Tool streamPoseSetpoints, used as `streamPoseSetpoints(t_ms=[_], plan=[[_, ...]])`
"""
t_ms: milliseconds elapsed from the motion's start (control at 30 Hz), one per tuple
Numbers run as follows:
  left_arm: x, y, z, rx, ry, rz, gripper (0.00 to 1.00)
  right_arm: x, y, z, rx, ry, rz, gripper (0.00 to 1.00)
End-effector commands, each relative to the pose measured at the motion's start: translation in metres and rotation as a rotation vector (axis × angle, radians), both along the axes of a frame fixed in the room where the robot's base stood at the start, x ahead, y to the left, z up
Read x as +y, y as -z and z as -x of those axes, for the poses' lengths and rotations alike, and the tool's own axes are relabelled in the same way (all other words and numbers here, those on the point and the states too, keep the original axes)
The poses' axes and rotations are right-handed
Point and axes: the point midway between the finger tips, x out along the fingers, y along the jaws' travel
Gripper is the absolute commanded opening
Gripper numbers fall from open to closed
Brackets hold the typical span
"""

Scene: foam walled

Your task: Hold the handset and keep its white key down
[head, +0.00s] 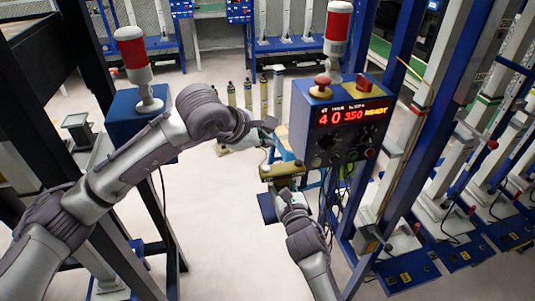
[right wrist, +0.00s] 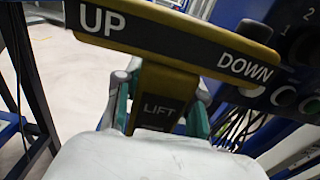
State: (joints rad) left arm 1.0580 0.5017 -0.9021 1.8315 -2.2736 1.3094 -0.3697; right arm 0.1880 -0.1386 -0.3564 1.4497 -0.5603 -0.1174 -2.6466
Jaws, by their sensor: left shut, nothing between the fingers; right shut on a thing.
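The handset (head: 283,171) is a yellow-and-black bar in the middle of the head view. In the right wrist view the handset (right wrist: 170,38) shows the labels UP and DOWN, with a neck marked LIFT below. My right gripper (right wrist: 160,98) is shut on this neck, one teal-edged finger on each side. The white key does not show clearly in either view. My left gripper (head: 267,128) is above the handset in the head view and seems apart from it. It is shut and empty; its fingertips are small and partly hidden.
A blue control box (head: 345,125) with a red display, knobs and a red button stands close to the right of the handset, with dark cables hanging below. A blue post (head: 395,190) rises further right. Pale floor (head: 225,225) is open between my arms.

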Motion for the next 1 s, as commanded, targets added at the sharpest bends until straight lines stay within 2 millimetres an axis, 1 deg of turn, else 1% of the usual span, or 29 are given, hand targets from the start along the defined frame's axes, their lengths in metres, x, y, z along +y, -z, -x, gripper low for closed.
streamPoseSetpoints(t_ms=[33, 167, 200, 467, 567, 667, 1000], plan=[[0.000, 0.000, 0.000, 0.000, 0.000, 0.000, 0.00, 0.000, 0.000, 0.000, 0.000, 0.000, 0.000, 0.44], [0.000, 0.000, 0.000, 0.000, 0.000, 0.000, 0.00, 0.000, 0.000, 0.000, 0.000, 0.000, 0.000, 0.66], [0.000, 0.000, 0.000, 0.000, 0.000, 0.000, 0.00, 0.000, 0.000, 0.000, 0.000, 0.000, 0.000, 0.69], [0.000, 0.000, 0.000, 0.000, 0.000, 0.000, 0.00, 0.000, 0.000, 0.000, 0.000, 0.000, 0.000, 0.69], [0.000, 0.000, 0.000, 0.000, 0.000, 0.000, 0.00, -0.002, 0.001, 0.005, 0.001, 0.000, 0.001, 0.69], [0.000, 0.000, 0.000, 0.000, 0.000, 0.000, 0.00, -0.006, 0.002, 0.017, 0.001, 0.000, 0.003, 0.69], [0.000, 0.000, 0.000, 0.000, 0.000, 0.000, 0.00, -0.027, 0.001, 0.084, 0.002, -0.001, 0.002, 0.69]])
